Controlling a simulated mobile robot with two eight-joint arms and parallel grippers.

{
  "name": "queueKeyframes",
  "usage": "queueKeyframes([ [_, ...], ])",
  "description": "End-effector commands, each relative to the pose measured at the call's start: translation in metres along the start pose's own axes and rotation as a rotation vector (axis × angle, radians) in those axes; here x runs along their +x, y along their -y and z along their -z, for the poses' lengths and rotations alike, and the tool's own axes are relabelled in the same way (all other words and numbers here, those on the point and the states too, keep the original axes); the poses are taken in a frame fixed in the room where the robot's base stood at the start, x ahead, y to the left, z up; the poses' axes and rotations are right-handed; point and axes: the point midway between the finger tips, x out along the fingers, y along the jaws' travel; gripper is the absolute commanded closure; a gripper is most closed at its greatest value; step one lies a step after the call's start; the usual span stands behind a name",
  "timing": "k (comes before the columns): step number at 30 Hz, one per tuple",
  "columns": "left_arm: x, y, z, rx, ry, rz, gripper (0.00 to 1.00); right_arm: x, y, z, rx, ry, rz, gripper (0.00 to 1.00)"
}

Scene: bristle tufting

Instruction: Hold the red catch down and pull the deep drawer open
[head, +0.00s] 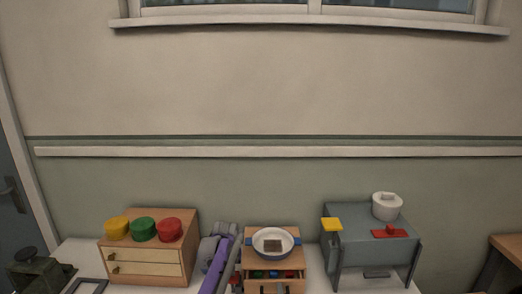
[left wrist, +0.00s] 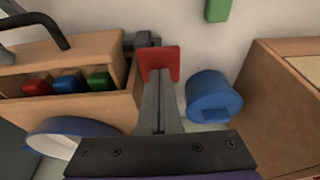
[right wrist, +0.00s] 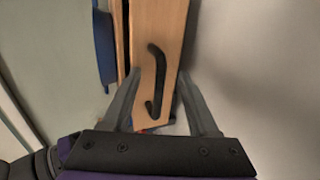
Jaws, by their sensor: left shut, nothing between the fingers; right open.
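The wooden cabinet (head: 252,263) stands in the middle of the table, with small red, blue and green pieces showing in its front opening. The red catch (left wrist: 159,60) is a square red pad beside the cabinet in the left wrist view. My left gripper (left wrist: 158,80) is shut and empty, its fingertips overlapping the pad; I cannot tell whether they press it. In the right wrist view, a wooden drawer front (right wrist: 172,28) carries a black bar handle (right wrist: 157,75). My right gripper (right wrist: 157,80) is open, its fingers on either side of the handle, apart from it.
A bowl (head: 290,240) with a brown block sits on the cabinet. A blue cylinder (left wrist: 212,92) stands close to the right of the catch in the left wrist view. A wooden drawer box (head: 145,255) stands left, and a grey-blue stand (head: 365,240) stands right.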

Motion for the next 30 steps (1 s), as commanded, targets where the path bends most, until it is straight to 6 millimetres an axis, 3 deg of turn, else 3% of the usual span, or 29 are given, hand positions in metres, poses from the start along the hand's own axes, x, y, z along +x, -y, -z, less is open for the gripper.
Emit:
queueKeyframes([
  [30, 0.0, 0.0, 0.0, 0.0, 0.0, 0.0, 1.0, -0.077, 0.0, 0.0, -0.001, 0.0, 0.0, 0.4],
])
